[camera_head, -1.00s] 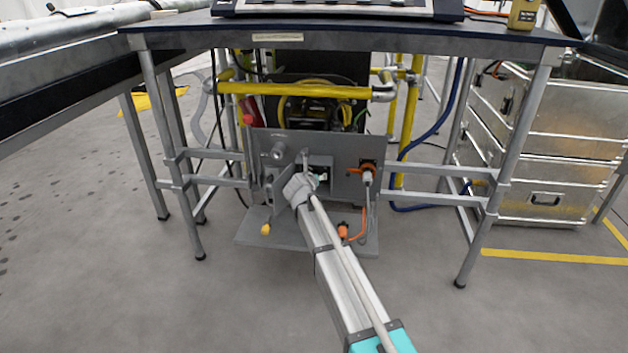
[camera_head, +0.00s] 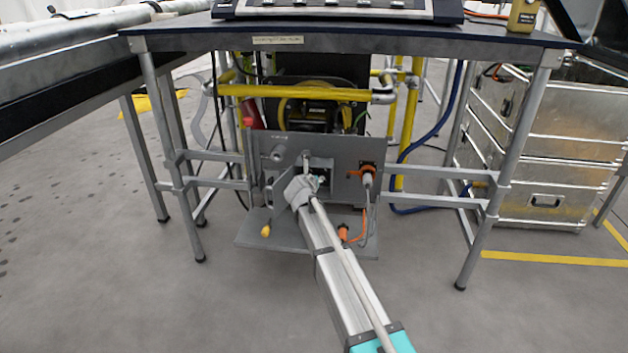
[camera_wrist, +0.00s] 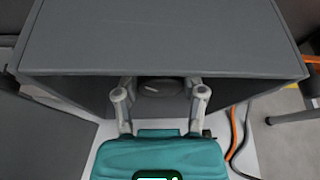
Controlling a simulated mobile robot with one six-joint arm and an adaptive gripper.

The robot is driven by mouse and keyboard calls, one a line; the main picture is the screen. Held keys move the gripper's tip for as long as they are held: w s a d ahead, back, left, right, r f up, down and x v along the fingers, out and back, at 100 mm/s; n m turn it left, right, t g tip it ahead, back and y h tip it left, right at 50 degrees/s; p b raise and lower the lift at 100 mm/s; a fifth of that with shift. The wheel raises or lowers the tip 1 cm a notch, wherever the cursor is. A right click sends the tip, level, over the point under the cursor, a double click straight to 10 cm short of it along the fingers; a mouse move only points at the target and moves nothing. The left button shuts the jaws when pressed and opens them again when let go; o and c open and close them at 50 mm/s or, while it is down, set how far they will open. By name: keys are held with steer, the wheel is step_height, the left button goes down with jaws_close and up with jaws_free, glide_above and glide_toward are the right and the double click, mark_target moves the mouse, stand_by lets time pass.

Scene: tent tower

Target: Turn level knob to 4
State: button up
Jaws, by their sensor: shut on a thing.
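The level knob appears to be the dark round knob (camera_wrist: 153,88) with a pale mark, set inside a recess under a grey panel in the wrist view. I cannot read any number on it. My gripper (camera_wrist: 161,90) has one finger on each side of the knob and is shut on it. In the head view my gripper (camera_head: 308,184) reaches into the grey front panel (camera_head: 340,150) of the unit under the table. My wrist hides the knob there.
An orange connector (camera_head: 367,170) with a cable sits right of the opening, and a grey round fitting (camera_head: 277,153) at its left. A grey base plate (camera_head: 250,240) lies below. Table legs (camera_head: 510,160) flank the unit. Orange and black cables (camera_wrist: 238,130) run at right in the wrist view.

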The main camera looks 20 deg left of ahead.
steer(key=m+y, duration=0.1)
steer(key=m, duration=0.1)
steer(key=shift+d+m+g+y, duration=0.1)
steer(key=shift+m+g+y, duration=0.2)
steer(key=shift+y, duration=0.1)
steer(key=shift+f+m+y+b, duration=0.1)
steer(key=shift+m+y+b, duration=0.25)
steer(key=shift+m+y, duration=0.7)
steer(key=m+y+b, duration=0.1)
steer(key=m, duration=0.2)
steer(key=shift+m+y+b, duration=0.25)
steer(key=shift+y+b, duration=0.05)
steer(key=shift+y, duration=0.05)
steer(key=shift+w+m+y+b, duration=0.1)
steer(key=shift+m+y+b, duration=0.65)
steer(key=shift+m, duration=0.45)
steer(key=o, duration=1.2)
steer(key=shift+c, duration=0.2)
